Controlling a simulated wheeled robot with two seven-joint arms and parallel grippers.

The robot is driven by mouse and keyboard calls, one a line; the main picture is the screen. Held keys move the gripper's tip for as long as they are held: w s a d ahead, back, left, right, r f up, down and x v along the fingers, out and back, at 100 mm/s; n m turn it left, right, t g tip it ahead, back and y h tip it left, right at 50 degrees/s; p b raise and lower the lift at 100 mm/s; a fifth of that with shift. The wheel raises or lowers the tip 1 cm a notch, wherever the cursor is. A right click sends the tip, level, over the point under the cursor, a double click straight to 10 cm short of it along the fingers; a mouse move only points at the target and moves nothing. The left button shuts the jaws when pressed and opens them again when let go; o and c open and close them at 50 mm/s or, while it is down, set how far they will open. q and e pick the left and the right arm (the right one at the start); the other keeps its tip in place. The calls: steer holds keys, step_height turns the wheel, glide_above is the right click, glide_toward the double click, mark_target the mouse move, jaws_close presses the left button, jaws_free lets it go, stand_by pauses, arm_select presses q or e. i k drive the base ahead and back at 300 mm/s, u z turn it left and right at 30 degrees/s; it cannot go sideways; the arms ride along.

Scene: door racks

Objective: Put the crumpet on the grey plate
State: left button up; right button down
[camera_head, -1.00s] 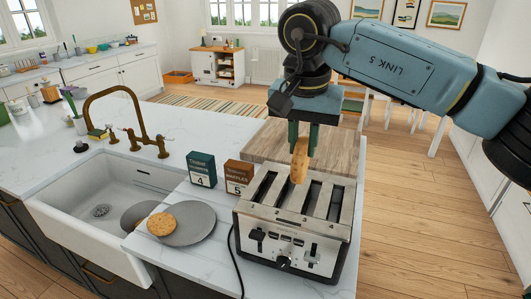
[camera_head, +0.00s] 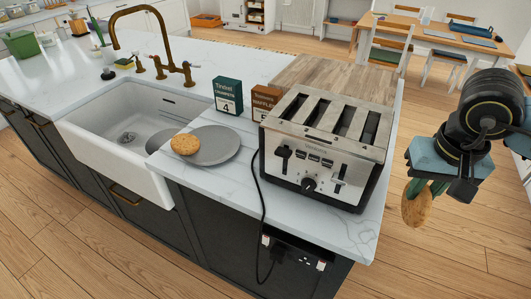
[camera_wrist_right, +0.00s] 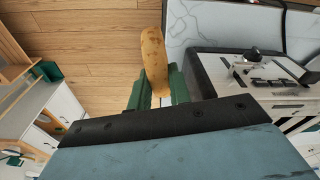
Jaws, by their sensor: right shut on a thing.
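My right gripper (camera_head: 428,186) is shut on a crumpet (camera_head: 417,207), which hangs edge-down over the floor to the right of the counter. In the right wrist view the crumpet (camera_wrist_right: 153,60) shows edge-on between the green fingers (camera_wrist_right: 157,92). The grey plate (camera_head: 222,148) lies on the counter left of the toaster, beside the sink. Another round crumpet (camera_head: 185,144) rests on the left part of that plate. My left gripper is not in view.
A four-slot toaster (camera_head: 328,140) stands near the counter's right end, its cord hanging over the front. Two boxes, green (camera_head: 228,96) and brown (camera_head: 265,102), stand behind the plate. The sink (camera_head: 130,130) is to the left. A wooden board (camera_head: 335,75) lies behind the toaster.

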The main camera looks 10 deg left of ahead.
mark_target(218, 150)
steer(key=u, duration=0.5)
steer(key=k, duration=0.65)
steer(key=u, duration=1)
steer(key=k, duration=0.7)
steer(key=u, duration=0.75)
steer(key=i, duration=1.3)
steer(key=z, duration=0.4)
steer(key=i, duration=1.35)
steer(key=z, duration=1.7)
steer(key=i, duration=0.8)
steer(key=z, duration=0.7)
